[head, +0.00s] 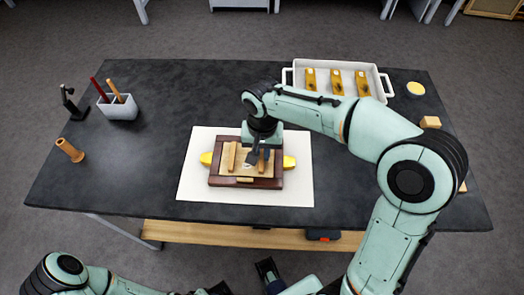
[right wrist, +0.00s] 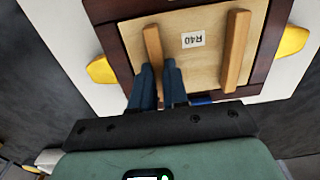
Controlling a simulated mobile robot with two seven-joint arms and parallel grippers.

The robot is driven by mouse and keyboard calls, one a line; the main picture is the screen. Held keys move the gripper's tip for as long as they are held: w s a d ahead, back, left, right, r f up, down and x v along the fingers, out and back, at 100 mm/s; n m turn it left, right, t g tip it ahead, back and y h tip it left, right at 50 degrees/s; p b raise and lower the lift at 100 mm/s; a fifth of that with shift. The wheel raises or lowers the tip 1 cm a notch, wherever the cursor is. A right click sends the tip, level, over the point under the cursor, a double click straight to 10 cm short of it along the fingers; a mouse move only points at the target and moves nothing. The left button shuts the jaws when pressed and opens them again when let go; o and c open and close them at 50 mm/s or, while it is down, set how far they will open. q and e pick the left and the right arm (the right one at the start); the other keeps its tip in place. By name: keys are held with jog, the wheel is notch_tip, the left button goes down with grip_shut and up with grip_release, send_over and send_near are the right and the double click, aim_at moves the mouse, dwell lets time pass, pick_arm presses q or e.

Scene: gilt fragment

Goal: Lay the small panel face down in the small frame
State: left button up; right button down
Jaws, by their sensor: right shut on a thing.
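The small frame (head: 217,181) is dark brown and lies on a white sheet, with yellow pieces sticking out at both sides. The small panel (head: 246,170) is pale wood, with two battens and an "R40" label on the side facing up. In the right wrist view the panel (right wrist: 205,70) lies within the outline of the frame (right wrist: 277,25); I cannot tell whether it is fully seated. My right gripper (right wrist: 158,75) is shut on one batten (right wrist: 152,42) of the panel. The other batten (right wrist: 237,50) is free. My left gripper is at the bottom edge, its jaws unclear.
The white sheet (head: 200,140) covers the table's middle. A white tray (head: 378,82) with several yellow-brown pieces stands at the back right. A pen holder (head: 118,108), a dark tool (head: 70,102) and a wooden cylinder (head: 70,150) stand left. The front left of the table is clear.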

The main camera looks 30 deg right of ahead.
jog(key=c, duration=1.5)
grip_release()
jog(key=shift+f, duration=0.15)
jog(key=o, duration=0.4)
notch_tip(320, 180, up, 12)
jog(key=shift+r+p, duration=0.25)
jog(key=shift+p, duration=0.9)
